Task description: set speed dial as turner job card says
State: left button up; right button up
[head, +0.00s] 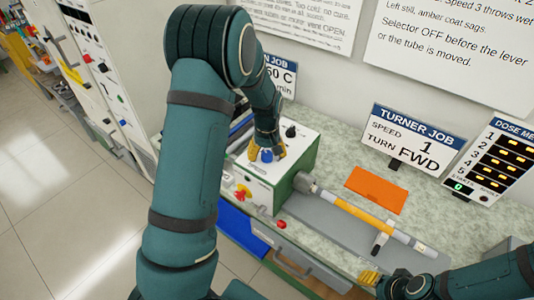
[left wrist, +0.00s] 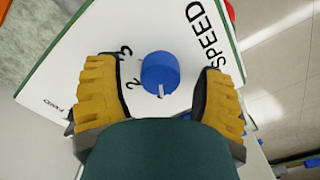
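The turner job card (head: 412,138) reads SPEED 1, TURN FWD. The blue speed dial (head: 267,155) sits on the sloped white top of the turner box (head: 302,152). In the left wrist view the dial (left wrist: 160,73) stands by the word SPEED, with a 2 and a 3 to its left. A small mark shows at its lower edge; I cannot tell which number it points to. My left gripper (left wrist: 162,90) is open, with its yellow fingers on either side of the dial and apart from it. My right gripper (head: 369,277) is low at the right; its opening is unclear.
A black knob (head: 291,131) is on the box top, near my left gripper. A yellow-orange tube (head: 363,214) extends right from the box. An orange sheet (head: 376,190) and dose meter (head: 499,160) are on the bench.

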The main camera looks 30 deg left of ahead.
aim_at(267, 154)
pick_arm(q)
notch_tip(267, 154, up, 12)
dwell(0.7)
jog(key=shift+s, duration=0.1)
pick_arm(e)
jog(key=shift+s, duration=0.1)
dwell(0.3)
